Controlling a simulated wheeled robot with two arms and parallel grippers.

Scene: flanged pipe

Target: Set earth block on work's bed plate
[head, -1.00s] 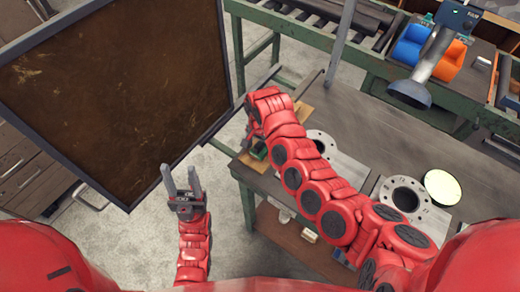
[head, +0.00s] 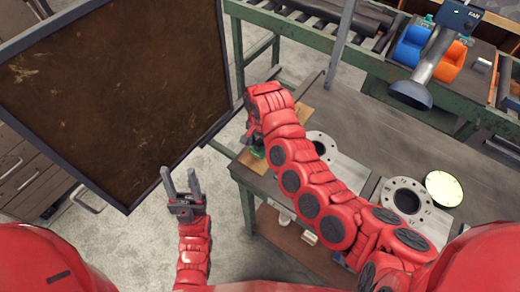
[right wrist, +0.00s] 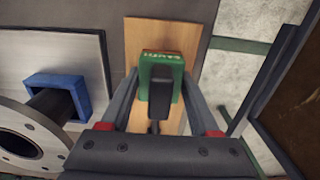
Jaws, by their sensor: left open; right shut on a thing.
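The green earth block (right wrist: 147,72) has pale lettering on one edge and a black handle-like part with a cable. In the right wrist view it sits between the fingers of my right gripper (right wrist: 159,88), which is shut on it, over a wooden board (right wrist: 142,32). In the head view a bit of its green (head: 252,161) shows below my right wrist; my arm hides most of that gripper. A light grey plate (right wrist: 88,48), likely the work's bed plate, lies left of the board. My left gripper (head: 180,183) is open and empty, left of the table.
A flanged pipe (right wrist: 25,140) and a blue block (right wrist: 48,88) are by the plate. In the head view a second flange (head: 407,198) and a round pale disc (head: 443,188) stand right. A fume hood (head: 410,93) hangs above the table. A dark panel (head: 110,90) stands left.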

